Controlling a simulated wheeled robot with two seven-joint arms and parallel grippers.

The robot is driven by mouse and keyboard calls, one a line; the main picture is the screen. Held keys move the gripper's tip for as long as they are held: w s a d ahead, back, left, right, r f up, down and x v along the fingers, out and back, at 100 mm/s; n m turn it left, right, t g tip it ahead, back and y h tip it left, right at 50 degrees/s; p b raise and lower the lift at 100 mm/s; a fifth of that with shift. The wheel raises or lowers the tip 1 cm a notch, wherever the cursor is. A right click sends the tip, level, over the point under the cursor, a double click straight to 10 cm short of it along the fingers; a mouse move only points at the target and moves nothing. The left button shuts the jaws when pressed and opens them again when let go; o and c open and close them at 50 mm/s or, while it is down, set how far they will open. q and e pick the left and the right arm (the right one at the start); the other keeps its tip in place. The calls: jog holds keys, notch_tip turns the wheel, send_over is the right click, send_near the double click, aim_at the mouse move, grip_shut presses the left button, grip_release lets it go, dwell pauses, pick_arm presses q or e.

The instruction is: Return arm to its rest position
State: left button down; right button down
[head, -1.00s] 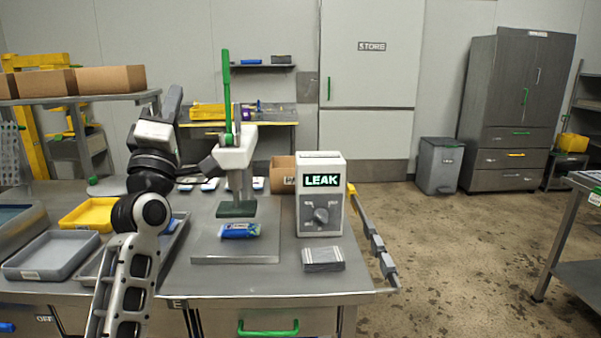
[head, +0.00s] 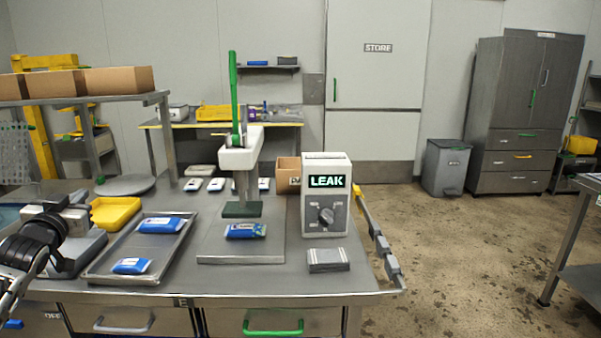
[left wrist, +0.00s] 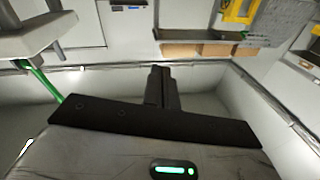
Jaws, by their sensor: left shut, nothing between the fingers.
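My left arm comes in at the left edge of the head view, low over the left end of the bench. Its gripper (head: 72,208) is beside the yellow tray and holds nothing. In the left wrist view the two dark fingers (left wrist: 160,88) are together with nothing between them. My right gripper is not in view. A blue pouch (head: 245,231) lies on the base plate of the hand press (head: 240,155), whose green lever stands upright. The press is apart from my left arm.
A metal tray (head: 112,272) with two blue pouches lies right of my arm. A yellow tray (head: 115,213) stands behind it. The tester box (head: 326,195) reads LEAK, with a grey block (head: 328,260) before it. Open floor lies right of the bench.

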pick_arm(q)
jog(key=s+d+f+m+g+h, duration=0.1)
jog(key=s+d+f+m+g, duration=0.1)
jog(key=s+d+f, duration=0.5)
jog(key=s+d+f+m+g+h, duration=0.1)
jog(key=d+f, duration=0.4)
jog(key=f, duration=0.6)
jog(key=s+d+f+m+g+h, duration=0.2)
jog(key=s+d+f, duration=0.35)
jog(key=f, duration=0.35)
jog(key=s+d+f+n+g+h, duration=0.1)
jog(key=s+d+f, duration=0.3)
jog(key=s+d, duration=0.3)
jog(key=s+d+f+n+g+h, duration=0.1)
jog(key=s+d+f, duration=0.3)
jog(key=s+d, duration=0.4)
jog(key=s+g, duration=0.1)
jog(key=s, duration=0.5)
jog(key=shift+s+d, duration=0.3)
jog(key=shift+s, duration=0.1)
jog(key=shift+f, duration=0.1)
